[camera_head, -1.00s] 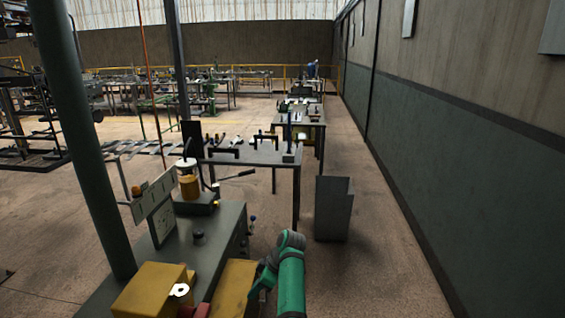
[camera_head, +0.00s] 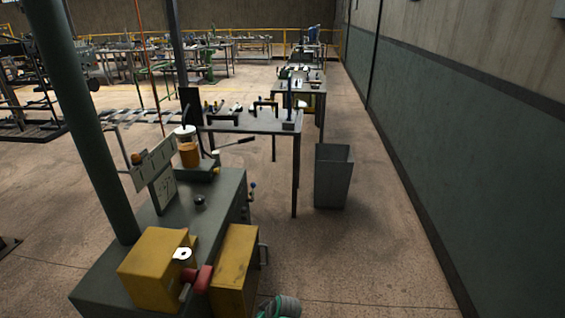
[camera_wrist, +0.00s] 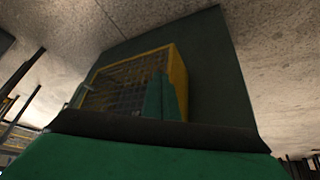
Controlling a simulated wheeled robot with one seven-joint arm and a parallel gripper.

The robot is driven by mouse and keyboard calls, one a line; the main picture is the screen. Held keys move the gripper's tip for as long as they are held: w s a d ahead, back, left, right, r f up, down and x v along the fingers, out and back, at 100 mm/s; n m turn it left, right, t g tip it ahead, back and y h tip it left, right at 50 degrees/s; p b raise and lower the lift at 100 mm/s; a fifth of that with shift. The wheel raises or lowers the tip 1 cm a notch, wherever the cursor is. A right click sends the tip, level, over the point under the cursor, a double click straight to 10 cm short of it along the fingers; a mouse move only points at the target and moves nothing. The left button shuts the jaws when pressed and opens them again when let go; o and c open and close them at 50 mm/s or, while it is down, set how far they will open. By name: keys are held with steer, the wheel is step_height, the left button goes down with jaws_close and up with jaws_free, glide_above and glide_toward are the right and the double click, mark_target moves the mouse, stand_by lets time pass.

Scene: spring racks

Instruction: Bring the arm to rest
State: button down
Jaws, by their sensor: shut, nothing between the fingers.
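My green arm shows only as a short rounded piece (camera_head: 285,306) at the bottom edge of the head view, right of the near bench (camera_head: 222,205). In the wrist view, a broad green surface and a dark bar fill the bottom, and a smaller green shape stands in front of a yellow-framed mesh box (camera_wrist: 115,82).
The near bench carries a yellow box (camera_head: 155,268), a red part (camera_head: 203,279) and an orange-filled jar (camera_head: 188,150). A second yellow box (camera_head: 235,268) is at its right side. A grey bin (camera_head: 333,178) stands ahead.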

steer(key=s+d+f+m+t+h, duration=0.1)
steer(key=s+f+m, duration=0.15)
steer(key=s, duration=0.35)
steer(key=s+d+f+m+t+h, duration=0.1)
steer(key=s+f+t, duration=0.15)
steer(key=s, duration=0.45)
steer(key=s+d+r+m+t, duration=0.2)
steer(key=s+d+m, duration=0.1)
steer(key=s, duration=1)
steer(key=s+d+r+m+t+h, duration=0.1)
steer(key=s+r+t, duration=0.1)
steer(key=s+r, duration=0.8)
steer(key=s+d+r+m+t+h, duration=0.1)
steer(key=s+d+r+m+t, duration=0.1)
steer(key=s+r, duration=0.9)
step_height(320, 180, up, 8)
steer(key=shift+f+t, duration=0.1)
steer(key=shift+t, duration=0.65)
steer(key=c, duration=2.5)
jaws_free()
steer(key=shift+m, duration=0.25)
